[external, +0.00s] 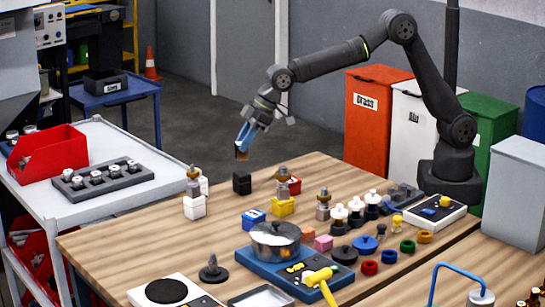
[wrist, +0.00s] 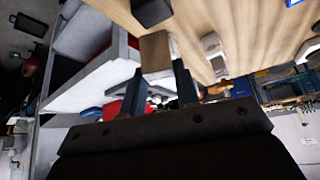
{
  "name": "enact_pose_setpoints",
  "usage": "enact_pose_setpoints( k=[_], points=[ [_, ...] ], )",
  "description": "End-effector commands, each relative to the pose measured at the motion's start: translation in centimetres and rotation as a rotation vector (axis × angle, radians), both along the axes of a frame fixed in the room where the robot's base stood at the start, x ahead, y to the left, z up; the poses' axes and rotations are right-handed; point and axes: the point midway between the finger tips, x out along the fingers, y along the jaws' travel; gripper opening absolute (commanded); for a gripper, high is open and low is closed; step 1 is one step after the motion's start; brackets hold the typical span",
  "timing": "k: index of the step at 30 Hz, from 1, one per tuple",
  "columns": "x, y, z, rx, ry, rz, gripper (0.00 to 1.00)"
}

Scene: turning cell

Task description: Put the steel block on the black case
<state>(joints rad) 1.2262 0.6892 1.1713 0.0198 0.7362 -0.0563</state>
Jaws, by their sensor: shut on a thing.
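My gripper (external: 242,148) is shut on the steel block (wrist: 154,52), which looks brownish here and sits between the two blue fingers in the wrist view. In the external view the block (external: 241,154) shows small at the fingertips, in the air above the far part of the wooden table. The black case (external: 242,183), a small dark box, stands on the table below my gripper, with a clear gap between it and the block. In the wrist view a dark box (wrist: 152,11), seemingly this case, shows at the top edge, partly cut off.
A white box with a brass-coloured part (external: 194,205) stands left of the case. A yellow box with a similar part (external: 283,204) and a red box stand right. A blue base with a pot (external: 275,238) is nearer. A white cart (external: 130,195) adjoins the table's left.

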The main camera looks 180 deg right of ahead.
Motion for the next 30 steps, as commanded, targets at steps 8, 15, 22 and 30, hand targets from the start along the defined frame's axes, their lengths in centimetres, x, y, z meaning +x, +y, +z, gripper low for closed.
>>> enact_pose_setpoints(
  k=[8,15,22,30],
  points=[
    [0.2,0.0,-2.6,0.0,0.0,0.0,0.0],
    [0.2,-0.1,-4.0,-0.003,-0.001,0.0,0.0],
    [0.2,-0.1,-4.3,-0.002,0.0,0.001,0.0],
    [0.2,0.0,-4.4,0.0,0.0,0.001,0.5]
  ],
)
